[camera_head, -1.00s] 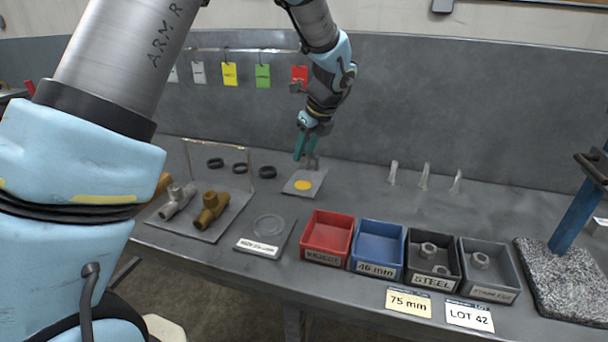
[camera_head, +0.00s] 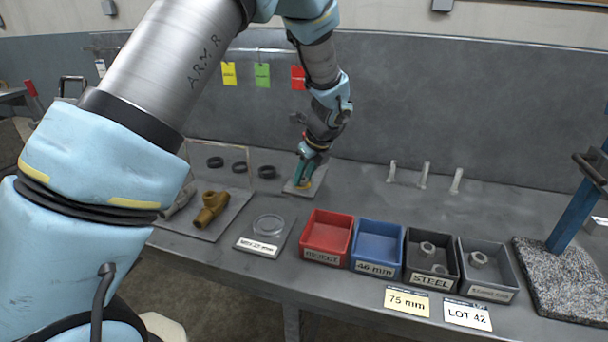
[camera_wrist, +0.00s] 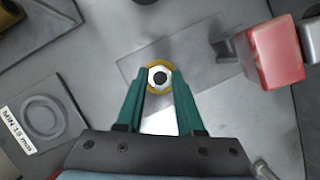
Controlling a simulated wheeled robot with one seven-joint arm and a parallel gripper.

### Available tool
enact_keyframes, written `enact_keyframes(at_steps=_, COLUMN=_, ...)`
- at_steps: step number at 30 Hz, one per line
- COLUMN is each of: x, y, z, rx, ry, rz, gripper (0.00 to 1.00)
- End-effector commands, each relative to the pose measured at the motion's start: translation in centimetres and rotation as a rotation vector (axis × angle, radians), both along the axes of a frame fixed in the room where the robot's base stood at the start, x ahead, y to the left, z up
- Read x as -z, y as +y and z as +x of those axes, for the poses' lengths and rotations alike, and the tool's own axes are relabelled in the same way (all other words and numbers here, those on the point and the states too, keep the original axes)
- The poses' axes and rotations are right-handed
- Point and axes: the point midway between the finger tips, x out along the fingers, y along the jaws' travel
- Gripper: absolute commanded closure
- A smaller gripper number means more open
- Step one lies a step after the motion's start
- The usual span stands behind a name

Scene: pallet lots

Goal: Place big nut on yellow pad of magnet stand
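The yellow pad (camera_wrist: 159,64) lies on a thin grey plate (camera_wrist: 128,68) on the bench. In the head view the plate (camera_head: 291,187) is mostly behind my gripper. The big nut (camera_wrist: 159,77), pale with a dark hole, sits over the pad, between my fingertips. My gripper (camera_wrist: 160,80) has green fingers pointing down; both tips lie close against the nut's sides. In the head view my gripper (camera_head: 306,178) is low over the plate and hides the nut. Whether the nut touches the pad is hard to tell.
A red-and-grey block (camera_wrist: 268,58) stands close right of the fingers in the wrist view. Black rings (camera_head: 266,172) lie left of the plate.

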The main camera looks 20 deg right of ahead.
Motion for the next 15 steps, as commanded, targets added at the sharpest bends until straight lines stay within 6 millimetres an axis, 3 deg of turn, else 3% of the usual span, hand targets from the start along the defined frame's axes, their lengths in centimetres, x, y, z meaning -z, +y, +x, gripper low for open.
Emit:
enact_keyframes(at_steps=1, x=0.03, y=0.01, z=0.0, rx=0.0, ry=0.0, rz=0.0, gripper=0.59)
enact_keyframes(at_steps=8, x=0.01, y=0.01, z=-0.01, rx=0.0, ry=0.0, rz=0.0, gripper=0.34)
enact_keyframes(at_steps=15, x=-0.07, y=0.01, z=0.0, rx=0.0, ry=0.0, rz=0.0, gripper=0.34)
